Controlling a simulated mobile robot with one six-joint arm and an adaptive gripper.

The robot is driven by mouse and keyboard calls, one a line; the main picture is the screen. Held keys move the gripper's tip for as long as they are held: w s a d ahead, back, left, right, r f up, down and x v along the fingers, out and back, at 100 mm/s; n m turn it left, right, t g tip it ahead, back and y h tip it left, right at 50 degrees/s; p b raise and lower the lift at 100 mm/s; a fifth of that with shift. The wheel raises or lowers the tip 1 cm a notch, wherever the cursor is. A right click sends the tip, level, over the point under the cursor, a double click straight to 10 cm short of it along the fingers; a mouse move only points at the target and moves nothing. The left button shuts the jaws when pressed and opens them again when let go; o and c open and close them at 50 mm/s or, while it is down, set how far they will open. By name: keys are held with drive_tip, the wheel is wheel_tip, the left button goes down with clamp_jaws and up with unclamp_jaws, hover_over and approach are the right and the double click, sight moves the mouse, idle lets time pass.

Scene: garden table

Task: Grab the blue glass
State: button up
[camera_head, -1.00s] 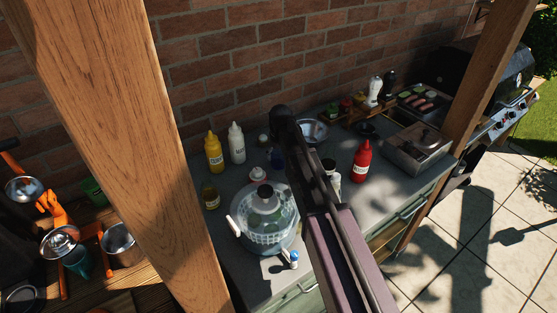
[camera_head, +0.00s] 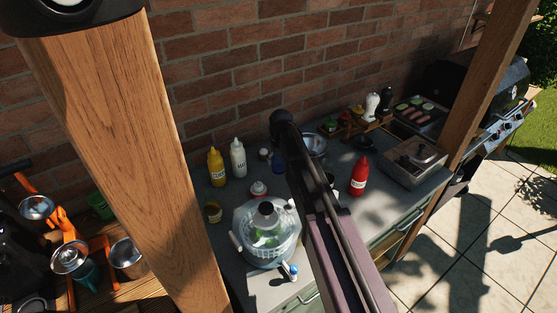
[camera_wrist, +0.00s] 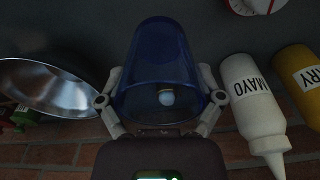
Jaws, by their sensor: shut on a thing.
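The blue glass (camera_wrist: 160,60) is see-through and stands between the two fingers of my gripper (camera_wrist: 160,98) in the wrist view. The fingers touch it on both sides near its wide rim, and my gripper is shut on it. In the head view a small dark-blue part of the glass (camera_head: 278,160) shows just left of my arm. My arm hides the gripper there. I cannot tell how far the glass is above the counter.
A mayo bottle (camera_wrist: 254,100) and a mustard bottle (camera_head: 216,167) stand to the left on the counter (camera_head: 215,245). A salad spinner (camera_head: 268,240) is in front. A wooden post (camera_head: 125,150) stands left.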

drive_tip(key=shift+r+p, duration=2.1)
drive_tip(key=shift+r, duration=0.4)
